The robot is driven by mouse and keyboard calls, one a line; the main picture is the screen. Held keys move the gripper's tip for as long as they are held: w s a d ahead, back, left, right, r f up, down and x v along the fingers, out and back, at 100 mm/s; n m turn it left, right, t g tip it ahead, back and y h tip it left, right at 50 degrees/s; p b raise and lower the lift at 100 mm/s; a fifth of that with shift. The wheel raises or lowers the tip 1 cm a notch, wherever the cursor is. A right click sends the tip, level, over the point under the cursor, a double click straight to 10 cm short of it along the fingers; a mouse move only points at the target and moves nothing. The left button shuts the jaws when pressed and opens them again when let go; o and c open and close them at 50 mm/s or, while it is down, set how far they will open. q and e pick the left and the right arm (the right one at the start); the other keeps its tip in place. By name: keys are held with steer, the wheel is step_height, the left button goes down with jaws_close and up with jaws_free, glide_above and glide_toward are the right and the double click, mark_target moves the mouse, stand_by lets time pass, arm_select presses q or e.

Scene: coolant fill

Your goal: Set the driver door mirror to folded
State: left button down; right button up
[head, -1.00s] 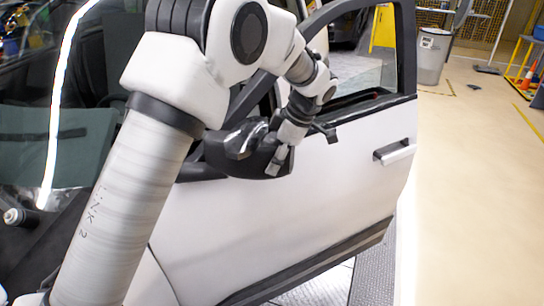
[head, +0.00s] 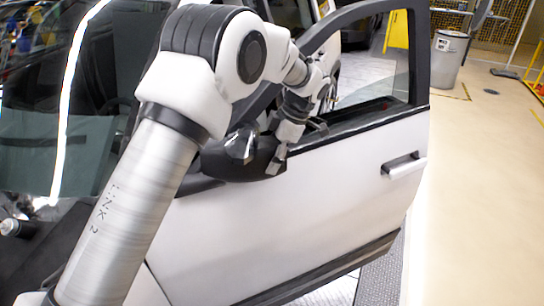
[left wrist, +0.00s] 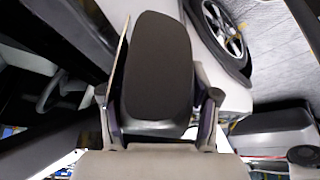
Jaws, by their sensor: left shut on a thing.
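The driver door mirror (head: 232,163) is a black housing at the front corner of the white door (head: 320,205), below the window frame. It sticks out from the door, and my arm partly covers it in the head view. My left gripper (head: 290,148) is at its outer end, shut on it. In the left wrist view the dark mirror housing (left wrist: 158,65) fills the middle, between the two fingers of my left gripper (left wrist: 160,112). The mirror's exact fold angle is hard to tell. My right gripper is not in view.
The door stands open, with a handle (head: 403,165) near its rear edge. The windshield (head: 85,110) is at the left. A grey bin (head: 446,58) and a yellow sign (head: 397,30) stand behind. The floor right of the door is clear.

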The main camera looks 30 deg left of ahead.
arm_select(q)
steer(key=shift+f, duration=0.15)
steer(key=shift+c, duration=1.3)
jaws_free()
steer(key=shift+a, duration=0.25)
steer(key=v, duration=1.2)
steer(key=shift+w+a, duration=0.1)
